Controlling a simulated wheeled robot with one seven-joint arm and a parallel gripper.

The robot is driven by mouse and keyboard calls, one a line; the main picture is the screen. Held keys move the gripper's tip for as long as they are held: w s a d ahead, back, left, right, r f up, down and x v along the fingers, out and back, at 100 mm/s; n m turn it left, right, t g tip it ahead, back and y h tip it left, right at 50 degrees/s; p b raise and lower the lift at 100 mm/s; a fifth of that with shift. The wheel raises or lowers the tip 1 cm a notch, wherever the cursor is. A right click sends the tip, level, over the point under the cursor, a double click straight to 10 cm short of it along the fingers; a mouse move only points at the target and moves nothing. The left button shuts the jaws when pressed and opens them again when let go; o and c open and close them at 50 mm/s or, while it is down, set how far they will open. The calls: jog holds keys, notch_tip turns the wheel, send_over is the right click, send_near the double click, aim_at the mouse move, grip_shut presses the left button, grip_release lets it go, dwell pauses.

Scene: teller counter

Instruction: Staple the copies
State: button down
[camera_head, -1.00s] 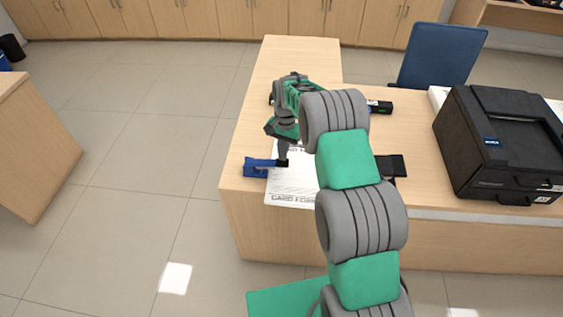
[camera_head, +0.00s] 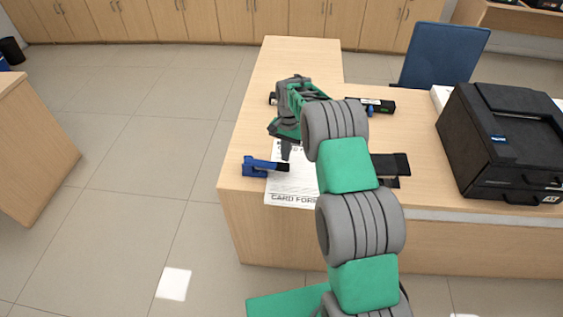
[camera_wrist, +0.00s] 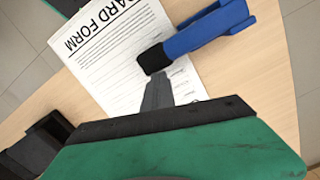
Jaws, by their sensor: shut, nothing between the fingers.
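The copies, a white sheet headed "CARD FORM" (camera_head: 291,190), lie on the wooden counter, partly hidden by my arm. A blue stapler with a black end (camera_head: 258,165) rests at their left edge, its black end over the paper. In the wrist view the stapler (camera_wrist: 209,32) reaches over one edge of the paper (camera_wrist: 118,55).
A black printer (camera_head: 505,145) stands on the counter at the right. A black flat object (camera_head: 390,165) lies right of my arm, and a small black device (camera_head: 376,106) lies farther back. A blue chair (camera_head: 440,58) is behind. The counter's back left is clear.

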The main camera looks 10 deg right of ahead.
jog(key=shift+w+d, duration=0.3)
jog(key=shift+w, duration=0.05)
jog(key=shift+r, duration=0.1)
notch_tip(320, 180, up, 8)
jog(key=b, duration=0.1)
jog(key=shift+w+d, duration=0.2)
jog(key=shift+w, duration=0.1)
